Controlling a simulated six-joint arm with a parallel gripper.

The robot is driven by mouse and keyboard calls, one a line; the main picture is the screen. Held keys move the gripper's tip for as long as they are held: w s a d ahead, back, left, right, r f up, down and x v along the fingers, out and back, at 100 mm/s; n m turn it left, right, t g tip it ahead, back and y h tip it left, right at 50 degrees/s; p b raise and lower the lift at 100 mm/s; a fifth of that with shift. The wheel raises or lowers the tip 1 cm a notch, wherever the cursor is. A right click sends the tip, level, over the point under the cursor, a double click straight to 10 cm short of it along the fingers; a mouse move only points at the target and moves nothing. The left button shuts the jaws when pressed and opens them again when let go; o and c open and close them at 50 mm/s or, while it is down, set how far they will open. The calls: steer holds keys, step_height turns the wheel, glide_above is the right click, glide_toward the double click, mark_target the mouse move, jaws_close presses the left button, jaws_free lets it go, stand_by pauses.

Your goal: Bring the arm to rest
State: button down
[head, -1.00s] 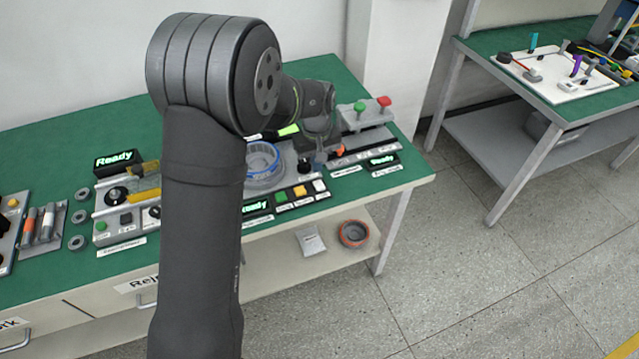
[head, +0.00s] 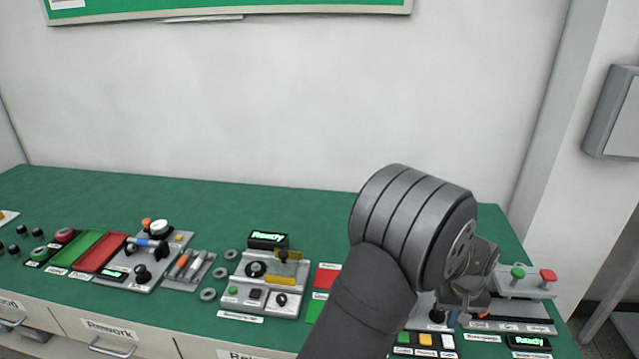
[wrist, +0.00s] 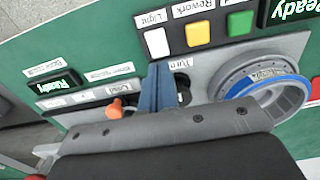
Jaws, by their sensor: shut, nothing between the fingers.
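My gripper (wrist: 160,86) shows in the wrist view as two blue fingers pressed together with nothing between them. It points down over the right-hand station of the bench, beside a dark round knob partly hidden by the fingers. In the head view my arm hides much of that station, and the fingers are small and hard to make out below the wrist. A round grey hub part with a blue ring (wrist: 288,96) sits to the right of the fingers in the wrist view, apart from them. My arm hides it in the head view.
White, yellow and green buttons (wrist: 197,34) lie just beyond the fingers. An orange knob (wrist: 116,108) is close on their left. A fixture with green and red buttons (head: 532,278) stands at the bench's right end. The back of the green bench top (head: 200,203) is clear.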

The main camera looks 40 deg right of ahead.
step_height(320, 180, down, 4)
steer(key=shift+r, duration=0.1)
stand_by(0.4)
step_height(320, 180, up, 6)
steer(key=shift+r, duration=0.1)
steer(key=shift+a+f, duration=0.1)
steer(key=shift+f, duration=0.1)
step_height(320, 180, down, 6)
steer(key=shift+r, duration=0.25)
step_height(320, 180, up, 9)
step_height(320, 180, up, 6)
steer(key=t+h, duration=0.1)
glide_above(447, 337)
steer(key=s+a, duration=0.3)
steer(key=shift+d+r, duration=0.1)
steer(key=shift+d, duration=0.1)
